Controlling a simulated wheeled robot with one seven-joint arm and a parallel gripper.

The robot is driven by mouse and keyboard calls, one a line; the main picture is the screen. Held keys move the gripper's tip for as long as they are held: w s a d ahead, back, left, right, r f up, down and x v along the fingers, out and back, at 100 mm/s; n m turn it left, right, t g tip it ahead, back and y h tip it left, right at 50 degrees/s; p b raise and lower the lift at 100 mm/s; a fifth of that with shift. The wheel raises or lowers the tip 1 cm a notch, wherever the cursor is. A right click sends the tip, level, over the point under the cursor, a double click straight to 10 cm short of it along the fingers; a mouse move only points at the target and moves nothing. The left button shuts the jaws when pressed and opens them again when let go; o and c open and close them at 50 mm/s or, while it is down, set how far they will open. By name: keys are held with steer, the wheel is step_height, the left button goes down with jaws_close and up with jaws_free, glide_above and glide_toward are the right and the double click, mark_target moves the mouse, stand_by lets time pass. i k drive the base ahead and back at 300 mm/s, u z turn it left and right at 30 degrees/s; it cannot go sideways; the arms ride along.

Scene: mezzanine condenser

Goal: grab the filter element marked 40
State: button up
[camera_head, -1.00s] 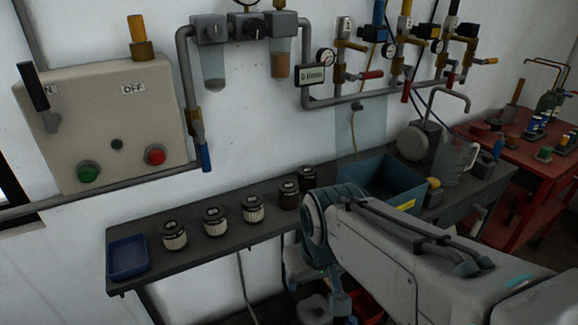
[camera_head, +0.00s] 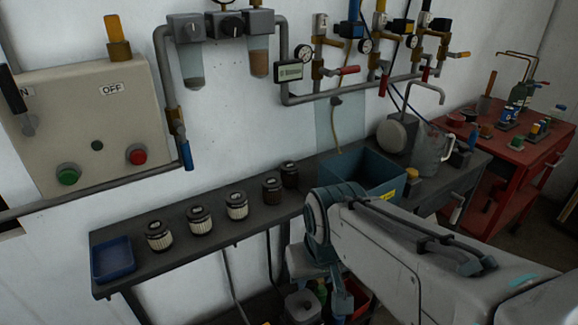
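Several short cylindrical filter elements with dark caps stand upright in a slanting row on the grey bench. Three have pale pleated sides: the left one (camera_head: 158,237), the second (camera_head: 199,221) and the third (camera_head: 236,206). Two darker brown ones stand further right, the fourth (camera_head: 271,189) and the fifth (camera_head: 289,175). The marks on their caps are too small to read, so I cannot tell which is 40. My gripper (camera_head: 341,297) seems to hang below my arm at the bench's front side, right of the row and apart from it. Its fingers are unclear.
A blue tray (camera_head: 113,261) lies at the bench's left end. A blue bin (camera_head: 358,178) stands right of the row, with a clear jug (camera_head: 430,150) beyond. Pipes and valves run along the wall above. A red table (camera_head: 520,153) stands at the right.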

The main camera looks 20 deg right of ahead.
mark_target(289, 169)
steer(key=z, duration=0.75)
steer(key=k, duration=1)
steer(key=z, duration=1.05)
steer(key=i, duration=1.45)
steer(key=u, duration=1.6)
steer(key=i, duration=0.75)
steer(key=u, duration=0.75)
